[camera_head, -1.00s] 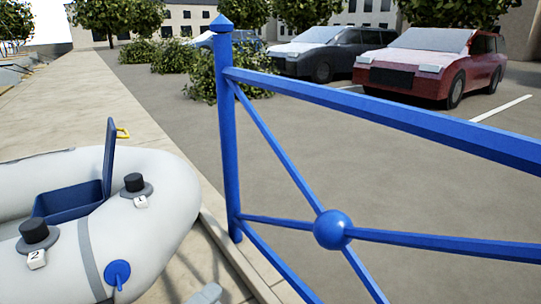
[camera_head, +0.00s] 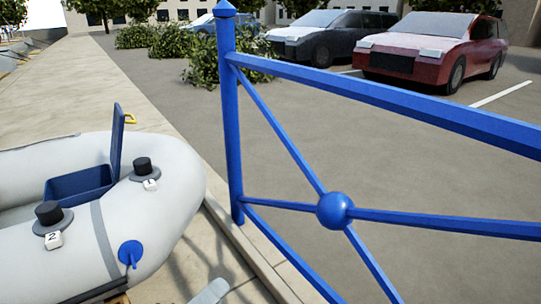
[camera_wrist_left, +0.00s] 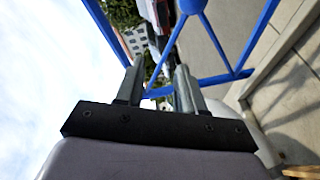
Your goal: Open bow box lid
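The blue bow box (camera_head: 78,188) sits inside the grey inflatable dinghy (camera_head: 165,215) at the left of the head view. Its blue lid (camera_head: 117,138) stands upright at the box's right end, so the box is open. A yellow handle (camera_head: 130,119) sticks out from the lid's far side. A small grey tip of my left gripper (camera_head: 211,293) shows at the bottom edge, apart from the box and lid. In the left wrist view my left gripper (camera_wrist_left: 157,78) has its two fingers apart with nothing between them. My right gripper is not in view.
A blue railing (camera_head: 230,125) with a ball joint (camera_head: 334,210) stands right of the dinghy, close to the left gripper. Two black knobs (camera_head: 143,166) with number tags and a round blue fitting (camera_head: 131,253) are on the tube. Parked cars and bushes are far behind.

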